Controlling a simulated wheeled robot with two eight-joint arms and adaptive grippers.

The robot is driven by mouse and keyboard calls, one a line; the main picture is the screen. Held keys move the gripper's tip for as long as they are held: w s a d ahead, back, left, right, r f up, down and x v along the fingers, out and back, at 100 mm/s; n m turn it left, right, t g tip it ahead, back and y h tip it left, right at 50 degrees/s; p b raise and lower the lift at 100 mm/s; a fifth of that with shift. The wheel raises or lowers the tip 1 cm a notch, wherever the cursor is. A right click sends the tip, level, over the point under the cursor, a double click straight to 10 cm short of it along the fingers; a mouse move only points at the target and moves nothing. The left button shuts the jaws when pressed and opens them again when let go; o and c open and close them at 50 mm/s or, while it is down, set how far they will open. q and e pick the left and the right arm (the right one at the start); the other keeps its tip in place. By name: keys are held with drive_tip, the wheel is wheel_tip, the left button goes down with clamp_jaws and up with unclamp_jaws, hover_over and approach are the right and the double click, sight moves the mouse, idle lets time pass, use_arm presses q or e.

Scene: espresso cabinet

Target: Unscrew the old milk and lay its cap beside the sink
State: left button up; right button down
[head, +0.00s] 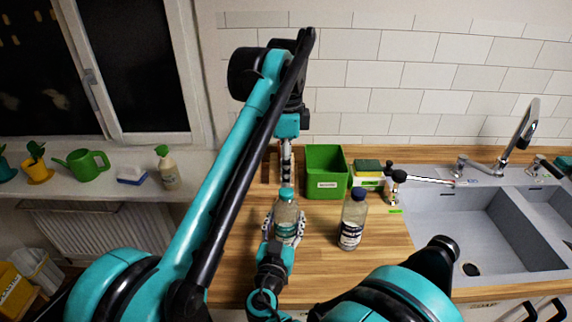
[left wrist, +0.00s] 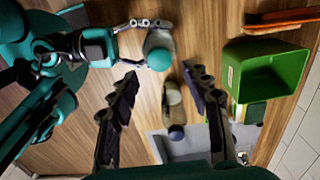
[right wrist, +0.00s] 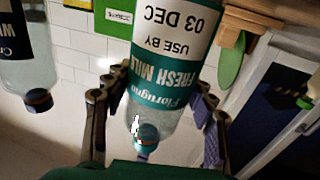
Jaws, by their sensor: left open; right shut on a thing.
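The cap (left wrist: 159,60) is on the bottle. My left gripper (head: 287,165) is open, pointing down above the cap and apart from it. A second bottle (head: 352,220) with a dark blue cap stands to the right; its date cannot be read. The grey sink (head: 425,235) is at the right.
A green box (head: 326,172) stands behind the bottles, with a yellow-green sponge (head: 368,166) beside it. A tap (head: 520,125) rises behind the sink. Bare counter lies between the second bottle and the sink. A green watering can (head: 84,165) stands on the left sill.

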sight(286, 190)
use_arm(q)
drive_tip(key=m, duration=0.2)
drive_tip(key=r+m, duration=0.1)
drive_tip(key=m, duration=0.1)
drive_tip(key=shift+m, duration=0.3)
wheel_tip(286, 190, down, 8)
drive_tip(key=shift+r, duration=0.1)
clamp_jaws()
drive_tip(key=n, duration=0.6)
drive_tip(key=shift+n, duration=0.4)
idle(0.6)
